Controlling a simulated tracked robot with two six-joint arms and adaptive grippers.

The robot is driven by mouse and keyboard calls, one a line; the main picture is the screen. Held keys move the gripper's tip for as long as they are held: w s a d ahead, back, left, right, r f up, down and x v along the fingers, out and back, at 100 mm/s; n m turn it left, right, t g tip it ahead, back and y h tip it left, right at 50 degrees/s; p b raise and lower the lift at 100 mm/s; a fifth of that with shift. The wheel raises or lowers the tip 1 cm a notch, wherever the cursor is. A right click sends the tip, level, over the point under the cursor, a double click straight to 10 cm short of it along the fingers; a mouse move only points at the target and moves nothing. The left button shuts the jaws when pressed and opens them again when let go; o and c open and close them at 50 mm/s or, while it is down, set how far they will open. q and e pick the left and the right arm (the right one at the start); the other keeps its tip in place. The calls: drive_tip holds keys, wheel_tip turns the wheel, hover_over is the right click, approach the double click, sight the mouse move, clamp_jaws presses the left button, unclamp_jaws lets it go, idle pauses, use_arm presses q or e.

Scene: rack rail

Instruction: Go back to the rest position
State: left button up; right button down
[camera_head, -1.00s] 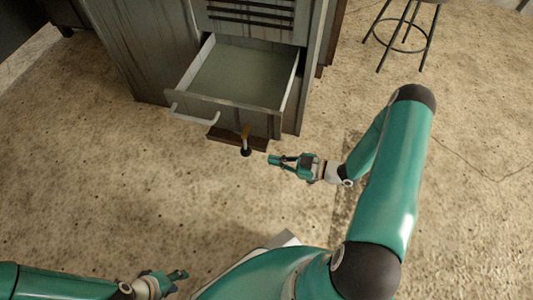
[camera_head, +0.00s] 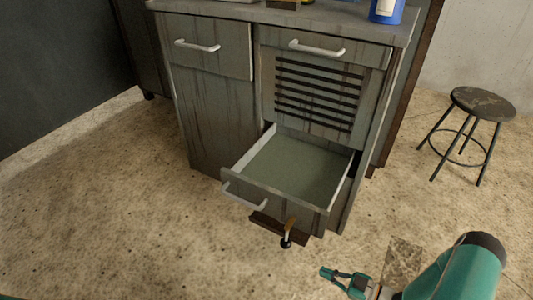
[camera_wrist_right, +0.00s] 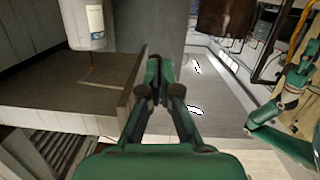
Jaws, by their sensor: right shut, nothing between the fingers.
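My right gripper (camera_head: 327,272) is at the lower right in the head view, its fingers pointing left. It is shut and empty, in front of and to the right of the open drawer (camera_head: 245,200), with clear floor between. In the right wrist view its fingers (camera_wrist_right: 159,75) also show together with nothing held. A dark knob with a brass-coloured stem (camera_head: 288,236) sticks out at the drawer's lower front. The drawer looks empty. My left gripper does not show clearly in any view.
The grey cabinet (camera_head: 208,110) stands behind the drawer. A blue bottle with a white label (camera_head: 387,10) stands on its top, and a bottle (camera_wrist_right: 83,22) shows in the wrist view. A round stool (camera_head: 483,103) stands at the right.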

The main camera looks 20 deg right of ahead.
drive_tip(key=w+a+r+n+g+y, duration=0.2)
drive_tip(key=w+a+r, duration=0.25)
drive_tip(key=a, duration=0.45)
drive_tip(key=w+a+r+n+g+y, duration=0.1)
drive_tip(key=w+a+r, duration=0.2)
drive_tip(key=w+a, duration=0.4)
drive_tip(key=s+a+f+m+g+h, duration=0.3)
drive_tip(key=a+m+h, duration=0.1)
drive_tip(key=a, duration=0.5)
drive_tip(key=s+d+f+m+g+h, duration=0.25)
drive_tip(key=s+m, duration=0.25)
drive_tip(key=s, duration=0.3)
drive_tip(key=s+d+f+m+g+h, duration=0.1)
drive_tip(key=s+f+m+g+h, duration=0.1)
drive_tip(key=s+f+m+g, duration=0.45)
wheel_tip(320, 180, up, 40)
drive_tip(key=n+t+p, duration=0.2)
drive_tip(key=p, duration=3.4)
drive_tip(key=shift+s+f+p, duration=0.2)
drive_tip(key=shift+s+p, duration=0.1)
drive_tip(key=shift+s, duration=0.1)
drive_tip(key=shift+f, duration=0.1)
